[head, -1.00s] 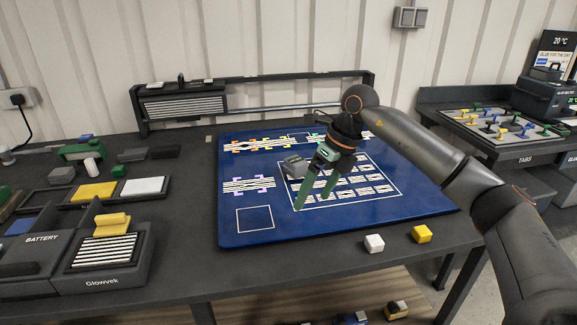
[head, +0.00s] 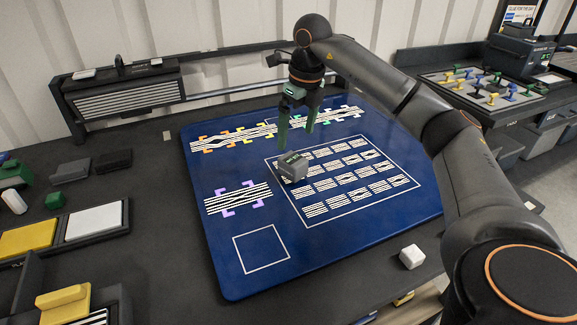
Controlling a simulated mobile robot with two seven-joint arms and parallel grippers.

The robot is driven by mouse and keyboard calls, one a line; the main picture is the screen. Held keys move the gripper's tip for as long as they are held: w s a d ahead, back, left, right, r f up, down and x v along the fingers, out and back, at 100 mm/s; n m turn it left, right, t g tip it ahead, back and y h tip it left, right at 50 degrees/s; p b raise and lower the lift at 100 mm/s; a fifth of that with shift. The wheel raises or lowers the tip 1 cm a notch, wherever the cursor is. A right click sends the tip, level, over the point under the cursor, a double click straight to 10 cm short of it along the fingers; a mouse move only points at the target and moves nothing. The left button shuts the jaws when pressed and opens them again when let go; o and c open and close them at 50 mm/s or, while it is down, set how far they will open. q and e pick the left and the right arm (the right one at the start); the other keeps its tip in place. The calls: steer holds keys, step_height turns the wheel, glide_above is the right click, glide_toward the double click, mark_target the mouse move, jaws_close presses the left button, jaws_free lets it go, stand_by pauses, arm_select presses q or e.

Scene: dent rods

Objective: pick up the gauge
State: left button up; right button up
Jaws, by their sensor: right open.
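A small dark grey block with a dark label on its top, which looks like the gauge (head: 292,170), sits on the blue mat (head: 330,252) at the upper left of the white-framed grid of striped tiles. My right gripper (head: 297,139) has two green fingers, spread apart with nothing between them. In the head view its fingertips show just above the gauge, toward the back of the mat. The left fingertip shows close to the gauge's far edge; I cannot tell whether it touches. My left gripper is not in view.
A striped strip with purple brackets (head: 239,198) and an empty white square outline (head: 261,248) are left of the grid. A white cube (head: 412,257) sits off the mat at front right. A rail (head: 225,90) runs along the back. Trays (head: 97,223) stand at left.

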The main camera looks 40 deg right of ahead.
mark_target(293, 159)
steer(key=f, duration=0.6)
steer(key=w+f, duration=0.1)
steer(key=f, duration=0.3)
steer(key=shift+b, duration=0.3)
steer(key=shift+w, duration=0.1)
jaws_close()
